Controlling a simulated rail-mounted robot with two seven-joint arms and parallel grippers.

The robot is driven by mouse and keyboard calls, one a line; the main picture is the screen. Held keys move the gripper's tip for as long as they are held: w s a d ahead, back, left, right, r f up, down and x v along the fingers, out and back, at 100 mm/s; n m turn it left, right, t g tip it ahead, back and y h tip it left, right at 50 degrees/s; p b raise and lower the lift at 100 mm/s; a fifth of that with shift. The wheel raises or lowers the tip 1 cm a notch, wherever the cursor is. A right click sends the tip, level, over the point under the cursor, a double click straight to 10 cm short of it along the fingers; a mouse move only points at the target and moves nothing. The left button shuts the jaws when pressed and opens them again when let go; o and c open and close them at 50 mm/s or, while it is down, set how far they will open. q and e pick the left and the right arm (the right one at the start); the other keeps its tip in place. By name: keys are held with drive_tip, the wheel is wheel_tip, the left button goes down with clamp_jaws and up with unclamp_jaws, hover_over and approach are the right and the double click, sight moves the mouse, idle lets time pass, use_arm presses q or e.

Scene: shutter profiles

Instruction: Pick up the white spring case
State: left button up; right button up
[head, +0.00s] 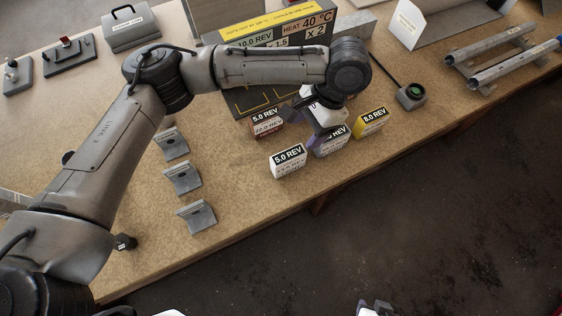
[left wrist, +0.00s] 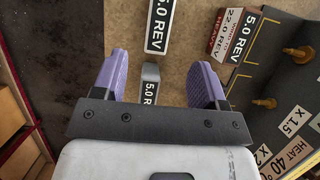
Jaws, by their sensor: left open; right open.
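The white spring case (head: 288,160), labelled 5.0 REV, stands upright near the table's front edge. In the left wrist view a white-framed case (left wrist: 160,25) with the same label lies just beyond my fingertips and seems to be it. My left gripper (head: 306,125) is open above the cases, with its purple fingers pointing down; it also shows in the left wrist view (left wrist: 158,65). A grey case (head: 332,142) is partly hidden beneath it and appears between the fingers in the left wrist view (left wrist: 150,82). My right gripper (head: 375,308) is barely in view at the bottom edge.
A red-brown case (head: 266,124) stands behind the white one, and a yellow case (head: 371,122) to the right. A board with signs (head: 280,32) stands behind. Several grey brackets (head: 182,178) line the table's left. Metal profiles (head: 505,65) lie at right.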

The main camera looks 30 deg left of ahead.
sight(291, 154)
use_arm(q)
drive_tip(key=b+x, duration=0.1)
drive_tip(key=x, duration=0.4)
drive_tip(key=shift+s+f, duration=0.1)
drive_tip(key=shift+f, duration=0.3)
drive_tip(key=shift+b+x, duration=0.65)
drive_tip(key=shift+x, duration=0.35)
drive_tip(key=b+x, duration=0.1)
drive_tip(key=x, duration=0.2)
drive_tip(key=shift+f, duration=0.1)
drive_tip(key=shift+s+a+f+b, duration=0.15)
drive_tip(key=shift+f+b, duration=0.15)
drive_tip(key=shift+f, duration=0.2)
drive_tip(key=c, duration=1.1)
drive_tip(key=shift+c, duration=0.2)
drive_tip(key=shift+r, duration=0.15)
